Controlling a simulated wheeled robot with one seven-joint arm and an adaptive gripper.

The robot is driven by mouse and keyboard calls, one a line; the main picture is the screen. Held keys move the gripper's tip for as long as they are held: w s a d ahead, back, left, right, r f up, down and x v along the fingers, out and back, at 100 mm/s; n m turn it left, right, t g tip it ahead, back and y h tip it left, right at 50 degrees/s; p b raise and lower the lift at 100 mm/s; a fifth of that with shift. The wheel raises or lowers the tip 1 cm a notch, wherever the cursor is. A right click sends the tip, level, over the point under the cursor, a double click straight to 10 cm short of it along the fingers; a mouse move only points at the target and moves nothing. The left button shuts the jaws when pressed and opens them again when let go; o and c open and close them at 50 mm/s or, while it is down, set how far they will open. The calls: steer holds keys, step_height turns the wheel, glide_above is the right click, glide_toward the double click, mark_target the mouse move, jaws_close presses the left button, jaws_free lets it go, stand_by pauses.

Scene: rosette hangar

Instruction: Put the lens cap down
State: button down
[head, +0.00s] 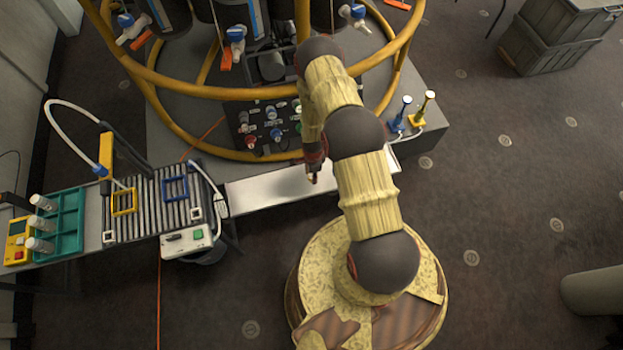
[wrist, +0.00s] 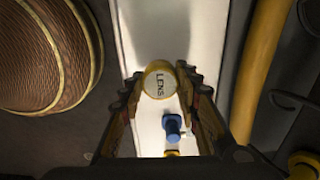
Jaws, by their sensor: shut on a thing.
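The lens cap (wrist: 160,80) is a round, pale yellow piece marked "LENS". In the wrist view it sits between the fingertips of my gripper (wrist: 161,84), which is shut on it. Below it is a long white shelf (wrist: 205,30); I cannot tell whether the cap touches it. In the head view my gripper (head: 315,177) is over the right part of the white shelf (head: 262,194), beside my forearm. I cannot make out the cap there.
A blue piece (wrist: 172,127) shows between my fingers, nearer the wrist. A yellow pipe frame (head: 190,90) stands behind the shelf, with a dark control panel (head: 268,128) inside. A ribbed rack (head: 150,205) adjoins the shelf's left end. The shelf's left part is bare.

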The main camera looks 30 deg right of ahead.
steer(key=shift+w+f, duration=0.2)
steer(key=shift+f, duration=0.1)
steer(key=f+b, duration=0.2)
steer(key=f, duration=0.1)
steer(key=shift+w+f, duration=0.2)
steer(key=shift+f, duration=0.1)
steer(key=shift+r, duration=0.1)
steer(key=c, duration=1.3)
jaws_free()
